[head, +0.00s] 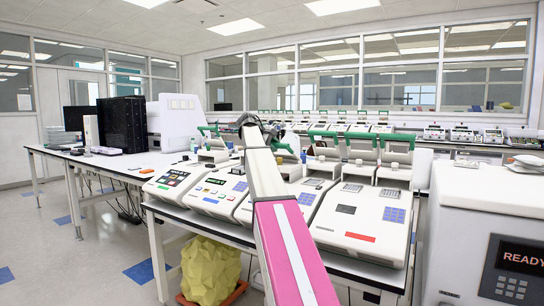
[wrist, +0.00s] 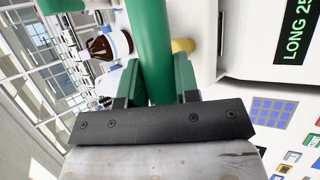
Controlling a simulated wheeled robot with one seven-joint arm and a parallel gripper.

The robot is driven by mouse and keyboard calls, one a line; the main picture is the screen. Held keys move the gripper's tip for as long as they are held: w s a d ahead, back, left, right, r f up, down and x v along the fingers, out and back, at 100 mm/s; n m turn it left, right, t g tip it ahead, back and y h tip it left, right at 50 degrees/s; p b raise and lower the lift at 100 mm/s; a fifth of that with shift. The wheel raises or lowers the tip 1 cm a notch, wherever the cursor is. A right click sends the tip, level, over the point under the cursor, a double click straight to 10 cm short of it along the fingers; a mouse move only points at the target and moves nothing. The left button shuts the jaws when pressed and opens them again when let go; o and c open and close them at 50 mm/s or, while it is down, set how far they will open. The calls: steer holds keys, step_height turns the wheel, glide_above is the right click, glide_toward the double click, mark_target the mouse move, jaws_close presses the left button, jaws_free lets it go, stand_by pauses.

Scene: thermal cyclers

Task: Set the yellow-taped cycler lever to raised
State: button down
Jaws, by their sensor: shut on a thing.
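My gripper (wrist: 155,88) is shut on a green lever bar (wrist: 149,40) in the wrist view. The bar runs up between the two fingers. A yellowish rounded piece (wrist: 183,46) shows just right of the bar; I cannot tell whether it is tape or a knob. In the head view, my arm reaches over the row of cyclers, and my gripper (head: 248,121) is small at its far end. A cycler (head: 290,198) lies partly hidden behind my arm. No yellow tape can be made out in the head view.
Other cyclers with green levers stand close on both sides, such as the right one (head: 365,220). A grey machine reading READY (head: 480,215) stands at the far right. A brown bottle (wrist: 108,45) is near the gripper. A yellow lumpy bag (head: 210,270) is under the bench.

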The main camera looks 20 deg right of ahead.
steer(key=w+d+r+y, duration=0.1)
steer(key=w+d+r, duration=0.7)
steer(key=d, duration=0.2)
steer(key=shift+d+g, duration=0.2)
steer(key=shift+g, duration=0.2)
stand_by(0.4)
steer(key=c, duration=0.8)
jaws_free()
steer(key=shift+c, duration=0.2)
steer(key=v, duration=1)
steer(key=shift+a+r, duration=0.2)
steer(key=shift+r, duration=0.2)
